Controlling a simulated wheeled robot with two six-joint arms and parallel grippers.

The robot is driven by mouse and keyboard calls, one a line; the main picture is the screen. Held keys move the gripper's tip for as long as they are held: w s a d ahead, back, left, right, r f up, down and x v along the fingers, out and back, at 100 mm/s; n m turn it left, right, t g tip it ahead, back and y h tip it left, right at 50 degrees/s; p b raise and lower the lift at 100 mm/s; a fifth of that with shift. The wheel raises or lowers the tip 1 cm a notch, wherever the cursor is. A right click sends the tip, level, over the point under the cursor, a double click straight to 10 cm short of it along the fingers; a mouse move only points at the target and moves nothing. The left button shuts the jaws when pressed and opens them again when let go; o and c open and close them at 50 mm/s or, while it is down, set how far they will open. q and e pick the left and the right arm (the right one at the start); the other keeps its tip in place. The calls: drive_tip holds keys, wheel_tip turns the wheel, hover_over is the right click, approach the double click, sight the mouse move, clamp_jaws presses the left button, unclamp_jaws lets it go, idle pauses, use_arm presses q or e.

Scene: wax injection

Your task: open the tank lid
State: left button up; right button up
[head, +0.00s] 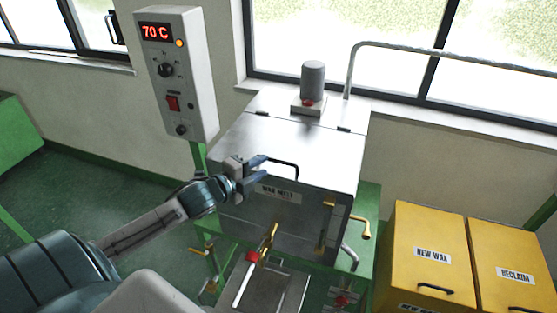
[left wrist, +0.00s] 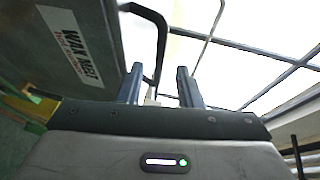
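The steel tank (head: 275,220) labelled WAX MELT stands in the middle of the head view. Its flat lid (head: 310,150) lies shut, with hinges at the back and a black bar handle (head: 285,163) near the front edge. My left gripper (head: 265,168) is at the left end of the handle, with its fingers apart. In the left wrist view, the two fingers (left wrist: 160,88) stand apart and part of the handle (left wrist: 160,50) shows between them. I cannot tell whether either finger touches it. My right gripper is not in view.
A control box (head: 180,75) reading 70 C stands on a green post left of the tank. A motor (head: 313,82) sits at the back of the tank top, beside a bent pipe (head: 450,50). Yellow bins (head: 430,225) stand at the right. Brass valves (head: 268,240) stick out in front.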

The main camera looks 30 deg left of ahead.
sight(273, 160)
use_arm(q)
drive_tip(key=x, duration=0.5)
drive_tip(key=shift+w+d+r+p, duration=0.1)
drive_tip(key=shift+w+d+p, duration=0.05)
drive_tip(key=shift+w+p, duration=0.15)
drive_tip(key=shift+f+x, duration=0.2)
drive_tip(key=shift+x, duration=1.05)
drive_tip(key=shift+s, duration=0.1)
clamp_jaws()
